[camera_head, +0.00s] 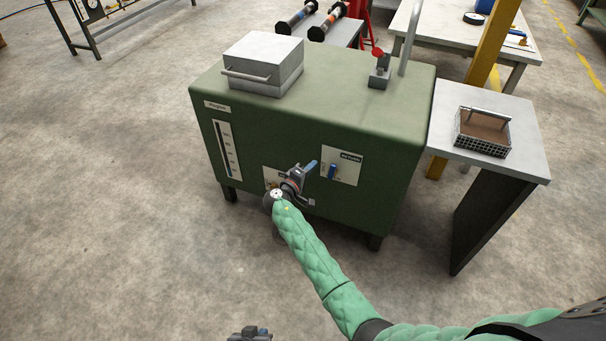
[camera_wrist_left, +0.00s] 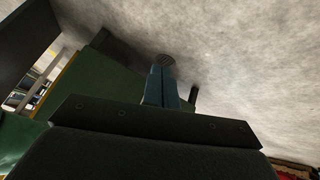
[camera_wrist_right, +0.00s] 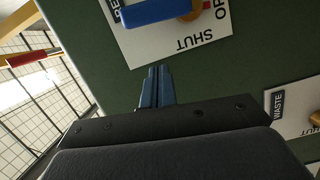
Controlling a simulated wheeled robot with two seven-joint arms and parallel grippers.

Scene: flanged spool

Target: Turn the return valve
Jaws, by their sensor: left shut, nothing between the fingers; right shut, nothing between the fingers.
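The return valve is a blue lever handle (camera_head: 332,172) on a white plate (camera_head: 347,160) on the front of the green tank. In the head view the lever stands roughly upright. In the right wrist view the blue lever (camera_wrist_right: 155,11) and its brass hub (camera_wrist_right: 192,10) are partly cut off at the top edge, above the printed word SHUT. My right gripper (camera_head: 311,164) is shut and empty, just left of the plate and apart from the lever. Its fingers (camera_wrist_right: 158,74) point toward the plate. My left gripper (camera_wrist_left: 161,72) is shut and empty, low and away from the tank.
The green tank (camera_head: 390,120) carries a grey lidded box (camera_head: 263,65) on top. A side table (camera_head: 525,145) with a wire basket (camera_head: 483,132) stands at right. Floor at left is clear.

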